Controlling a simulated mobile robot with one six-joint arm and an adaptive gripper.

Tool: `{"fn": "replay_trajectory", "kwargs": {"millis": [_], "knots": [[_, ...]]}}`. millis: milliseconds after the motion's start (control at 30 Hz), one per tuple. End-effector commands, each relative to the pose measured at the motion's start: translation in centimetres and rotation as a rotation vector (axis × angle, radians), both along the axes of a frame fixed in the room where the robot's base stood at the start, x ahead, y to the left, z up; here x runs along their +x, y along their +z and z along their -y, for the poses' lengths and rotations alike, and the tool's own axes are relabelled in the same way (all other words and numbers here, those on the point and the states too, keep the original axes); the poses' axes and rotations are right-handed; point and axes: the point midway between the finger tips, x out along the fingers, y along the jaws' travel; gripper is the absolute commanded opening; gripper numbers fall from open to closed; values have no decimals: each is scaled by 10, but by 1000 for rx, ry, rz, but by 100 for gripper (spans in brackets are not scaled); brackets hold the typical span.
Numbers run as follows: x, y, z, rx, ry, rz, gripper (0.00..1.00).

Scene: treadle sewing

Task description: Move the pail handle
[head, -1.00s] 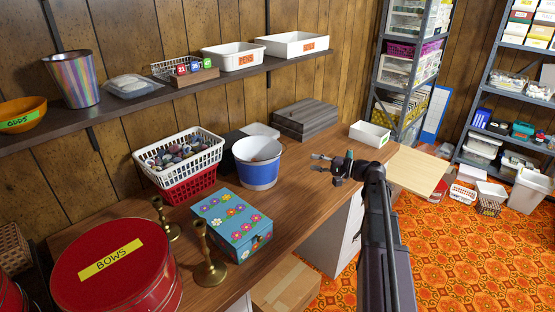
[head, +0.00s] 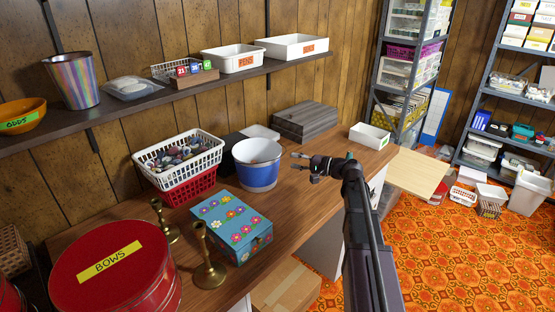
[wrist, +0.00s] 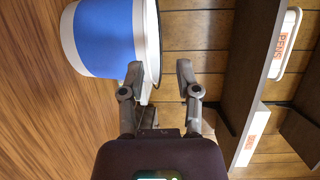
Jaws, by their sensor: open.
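The pail (head: 261,176) is blue with white bands and stands upright on the wooden counter. In the wrist view the pail (wrist: 104,32) fills the upper left, with its white rim toward the fingers. Its handle is hard to make out; a pale strip (wrist: 148,91) beside the left finger may be part of it, but I cannot tell. My gripper (head: 298,162) is open, just right of the pail in the head view. In the wrist view my gripper (wrist: 160,76) has its left finger overlapping the pail's rim edge, and its right finger clear. Nothing shows held between the fingers.
A white basket (head: 178,155) stacked on a red one stands left of the pail. A flowered blue box (head: 232,224) and brass candlesticks (head: 207,260) are nearer. Grey boxes (head: 305,122) stand behind. The shelf (head: 130,106) runs above. Counter right of the pail is mostly clear.

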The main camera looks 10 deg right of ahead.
Motion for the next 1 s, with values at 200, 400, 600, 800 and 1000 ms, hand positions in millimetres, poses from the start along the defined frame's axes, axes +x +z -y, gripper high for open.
{"fn": "replay_trajectory", "kwargs": {"millis": [200, 400, 600, 800, 1000], "knots": [[19, -2, -27, 0, 2, 0, 43], [32, -4, -46, 0, 1, 0, 43], [37, -4, -55, 0, 0, 0, 43], [38, -4, -57, 0, 0, 0, 43], [38, -4, -57, 0, 0, 0, 28]]}}
